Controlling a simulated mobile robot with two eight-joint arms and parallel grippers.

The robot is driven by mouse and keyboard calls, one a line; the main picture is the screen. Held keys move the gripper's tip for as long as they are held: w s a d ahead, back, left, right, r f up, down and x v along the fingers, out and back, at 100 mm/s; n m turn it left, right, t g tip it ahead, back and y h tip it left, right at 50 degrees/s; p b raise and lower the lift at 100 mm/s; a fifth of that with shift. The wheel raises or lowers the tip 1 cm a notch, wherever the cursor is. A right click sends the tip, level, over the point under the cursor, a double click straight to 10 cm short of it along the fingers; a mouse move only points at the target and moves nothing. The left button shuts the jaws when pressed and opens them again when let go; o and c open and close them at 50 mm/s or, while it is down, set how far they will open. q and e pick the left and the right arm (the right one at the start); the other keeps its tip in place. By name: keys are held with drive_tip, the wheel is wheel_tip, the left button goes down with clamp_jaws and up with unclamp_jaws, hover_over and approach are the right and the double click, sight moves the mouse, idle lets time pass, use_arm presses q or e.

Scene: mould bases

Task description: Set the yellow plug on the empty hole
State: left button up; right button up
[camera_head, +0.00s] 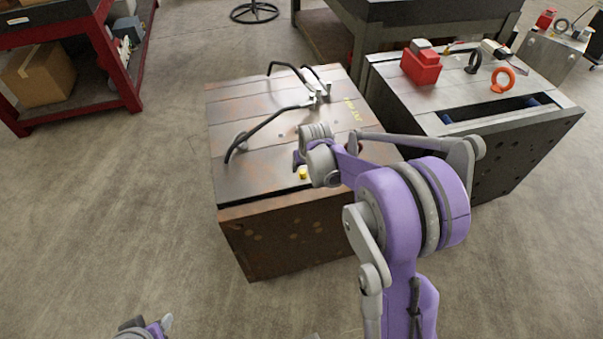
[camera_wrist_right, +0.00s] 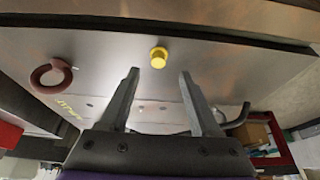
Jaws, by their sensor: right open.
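The yellow plug (camera_head: 302,173) sits upright on the top of the rusty mould base (camera_head: 262,183), near its front edge. It also shows in the right wrist view (camera_wrist_right: 158,57), just beyond the fingertips and roughly centred between them. My right gripper (camera_wrist_right: 157,75) is open with nothing between its fingers. In the head view the right gripper (camera_head: 299,158) is over the mould base, close to the plug and partly hidden by its own wrist. Small holes show in the plate in the wrist view, but I cannot tell which is the empty one. My left gripper (camera_head: 150,328) is at the bottom left, mostly cut off.
Black bent bars (camera_head: 262,122) lie across the mould base top. A dark red lifting ring (camera_wrist_right: 50,77) stands on the plate in the wrist view. A second base (camera_head: 480,103) stands at right, carrying a red block (camera_head: 420,67) and an orange ring (camera_head: 503,80). Left floor is clear.

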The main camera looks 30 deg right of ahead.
sight(303, 172)
drive_tip(key=shift+x, duration=3.05)
drive_tip(key=shift+w+d+r, duration=0.1)
drive_tip(key=shift+d+r, duration=0.05)
clamp_jaws()
